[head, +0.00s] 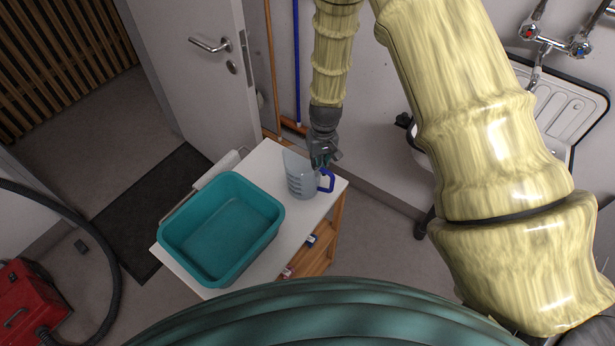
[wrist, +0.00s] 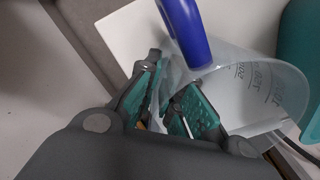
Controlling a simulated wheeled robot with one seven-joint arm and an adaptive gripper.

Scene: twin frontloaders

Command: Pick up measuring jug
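The measuring jug (head: 299,178) is clear with dark markings and a blue handle. It stands upright at the back right of the white table top. In the wrist view the jug (wrist: 262,88) is close, its handle at the top and its open mouth partly in sight. My gripper (head: 321,160) is at the jug's rim, near the handle side. In the wrist view the two teal-padded fingers of my gripper (wrist: 169,88) are apart. Part of the clear jug wall seems to lie between them; I cannot tell whether either pad touches it.
A teal tub (head: 221,229) stands on the white table (head: 266,158), left of the jug. Small items sit on the wooden shelf (head: 316,258) below. A wall and pipes are behind; a sink (head: 566,112) is at the right. A red vacuum cleaner (head: 32,300) stands at lower left.

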